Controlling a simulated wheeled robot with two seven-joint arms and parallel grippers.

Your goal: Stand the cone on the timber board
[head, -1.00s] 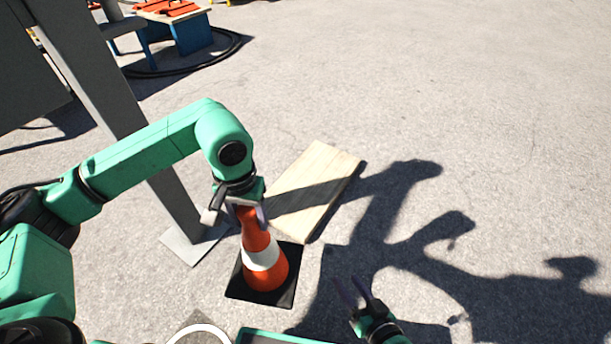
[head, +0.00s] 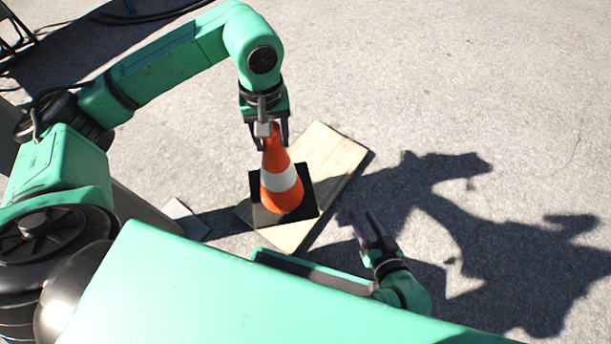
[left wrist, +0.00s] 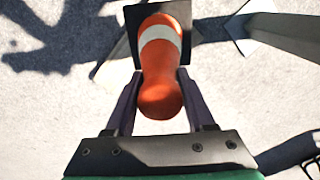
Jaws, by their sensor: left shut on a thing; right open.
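The orange cone (head: 283,199) with a white band and square black base is upright in the head view. My left gripper (head: 269,140) is shut on its narrow top. In the left wrist view, the cone (left wrist: 161,65) sits between the two fingers of this gripper (left wrist: 158,78). The pale timber board (head: 337,155) lies on the ground, and the cone's base covers part of its near half in the picture. The base's upper left corner reaches past the board's left edge. I cannot tell whether base and board touch. My right gripper (head: 364,222) is open and empty, right of the board's near end.
A grey post's foot plate (head: 186,219) stands on the ground left of the board. Black cable (head: 150,14) lies at the top left. The paved ground right of the board is clear, with my arms' shadows on it.

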